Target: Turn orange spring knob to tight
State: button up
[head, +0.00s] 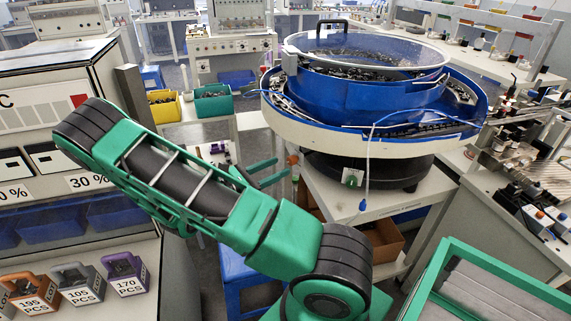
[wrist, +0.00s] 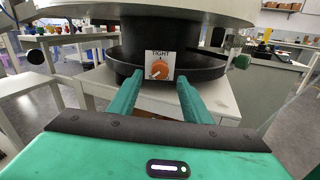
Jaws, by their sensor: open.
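The orange knob (wrist: 159,70) sits on a white plate marked TIGHT (wrist: 160,54) at the front of the black base (wrist: 135,42) under the bowl. A pale mark on the knob seems to point to the lower left, away from the word above. The knob also shows edge-on in the head view (head: 293,159), left of the base. My gripper (wrist: 159,82) is open. Its two green fingers lie either side of the knob in the wrist view, with gaps between. Whether the tips reach as deep as the knob is hard to tell. Nothing is held.
The blue bowl feeder (head: 360,95) with a pale rim overhangs the base and my fingers. A green knob (head: 352,177) sits on another side of the base. Yellow (head: 164,106) and green (head: 213,102) bins stand behind. A labelled cabinet (head: 50,130) is left of my arm.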

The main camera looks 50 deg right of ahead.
aim_at(289, 162)
jog(key=shift+x, duration=2.3)
